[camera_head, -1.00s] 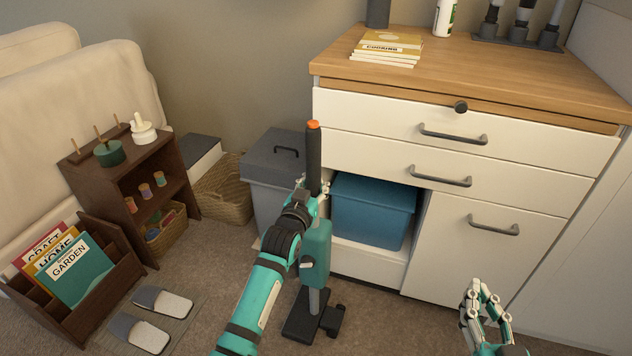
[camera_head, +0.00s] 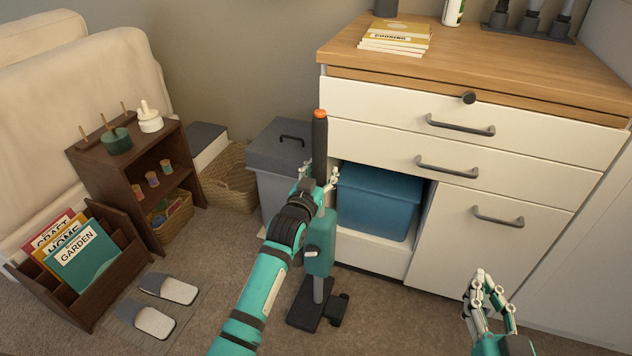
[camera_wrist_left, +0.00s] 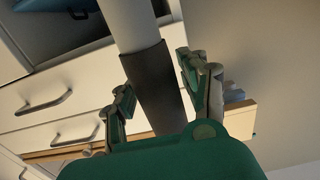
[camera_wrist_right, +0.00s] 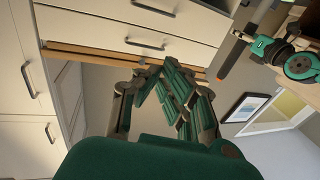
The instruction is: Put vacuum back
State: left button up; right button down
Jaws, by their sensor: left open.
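The upright stick vacuum (camera_head: 318,247) stands on the carpet in front of the cabinet. It has a dark handle with an orange tip, a teal body and a black floor head. My left gripper (camera_head: 320,182) is at the handle's lower part, partly hidden by my own wrist. In the left wrist view, its fingers (camera_wrist_left: 154,72) are apart on either side of the dark handle (camera_wrist_left: 160,90), with gaps visible. My right gripper (camera_head: 484,281) is empty, low in front of the cabinet door; in the right wrist view its fingertips (camera_wrist_right: 158,74) come together.
A grey lidded bin (camera_head: 283,150) and a wicker basket (camera_head: 230,185) stand behind the vacuum. A blue box (camera_head: 378,200) sits in the cabinet's open bay. A brown shelf (camera_head: 130,185), a magazine rack (camera_head: 105,300) and slippers (camera_head: 168,288) are at left. Carpet is clear around the vacuum.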

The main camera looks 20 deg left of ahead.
pick_arm(q)
jog(key=s+d+f+m+g+p, duration=0.1)
jog(key=s+f+g, duration=0.2)
jog(key=s, duration=1.3)
jog(key=s+d+f+m+g+h+p, duration=0.1)
jog(key=s+g, duration=0.4)
jog(key=s, duration=1.2)
jog(key=shift+s+d+f+p, duration=0.35)
jog(key=shift+f+p, duration=0.25)
jog(key=shift+f, duration=0.35)
pick_arm(e)
jog(key=s+d+f+g+h, duration=0.1)
jog(key=s+d+f+g, duration=0.1)
jog(key=f, duration=0.4)
jog(key=s+d+f+g+h, duration=0.1)
jog(key=s+f+g, duration=0.3)
jog(key=f+g, duration=0.2)
jog(key=shift+s+d+f+g+h, duration=0.15)
jog(key=shift+s+d+g+h, duration=0.15)
jog(key=shift+s+d+h, duration=0.1)
pick_arm(q)
jog(key=shift+w, duration=0.1)
jog(key=shift+c, duration=0.3)
